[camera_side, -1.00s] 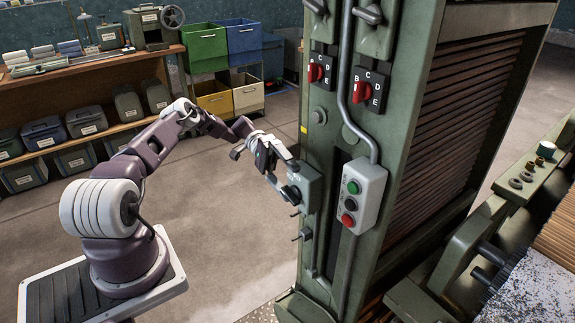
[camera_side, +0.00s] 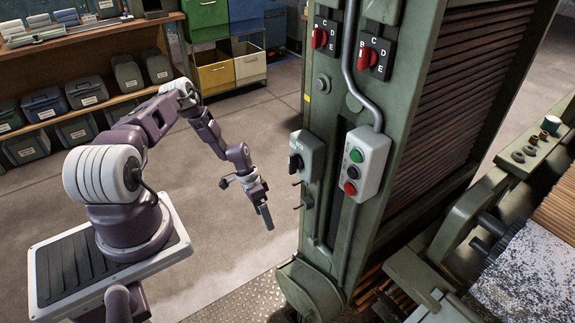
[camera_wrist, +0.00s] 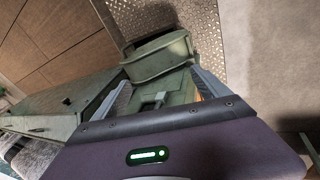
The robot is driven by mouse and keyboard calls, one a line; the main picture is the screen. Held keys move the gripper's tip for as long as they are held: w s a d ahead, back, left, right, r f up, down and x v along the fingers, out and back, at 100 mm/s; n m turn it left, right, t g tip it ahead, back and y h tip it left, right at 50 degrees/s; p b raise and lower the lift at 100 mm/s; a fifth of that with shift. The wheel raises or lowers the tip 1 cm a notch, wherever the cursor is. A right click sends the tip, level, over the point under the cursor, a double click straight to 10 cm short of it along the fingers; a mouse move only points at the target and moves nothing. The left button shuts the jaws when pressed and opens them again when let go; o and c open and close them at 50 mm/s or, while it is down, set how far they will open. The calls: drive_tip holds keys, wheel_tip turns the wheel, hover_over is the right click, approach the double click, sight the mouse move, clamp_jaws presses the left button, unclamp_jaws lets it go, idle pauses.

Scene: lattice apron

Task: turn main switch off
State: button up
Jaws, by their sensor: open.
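The main switch is most likely the grey-green box (camera_side: 308,156) with a black rotary handle (camera_side: 295,163) on the left face of the green machine column. The handle shows in profile in the side view, and any position marks are too small to read. My gripper (camera_side: 266,213) hangs in the air left of and below the box, clear of it, with its fingers pointing down. It is open and nothing shows between the fingers. The wrist view shows the finger edges and a green machine part beyond them; I cannot make out the switch there.
Two red rotary selectors (camera_side: 320,38) (camera_side: 367,57) sit above on black plates. Small hooks stick out below the switch. Open floor (camera_side: 220,230) lies left of the column.

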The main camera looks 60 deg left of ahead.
wheel_tip(320, 180, down, 2)
drive_tip(key=f+m+t+y, duration=0.1)
drive_tip(key=m+t+y, duration=0.1)
drive_tip(key=t+y, duration=0.1)
drive_tip(key=t, duration=1.4)
approach(289, 166)
drive_tip(key=w, duration=0.2)
drive_tip(key=shift+y, duration=0.4)
drive_tip(key=w, duration=0.6)
drive_tip(key=shift+w+d, duration=0.2)
drive_tip(key=shift+w, duration=0.5)
drive_tip(key=shift+c, duration=0.3)
clamp_jaws()
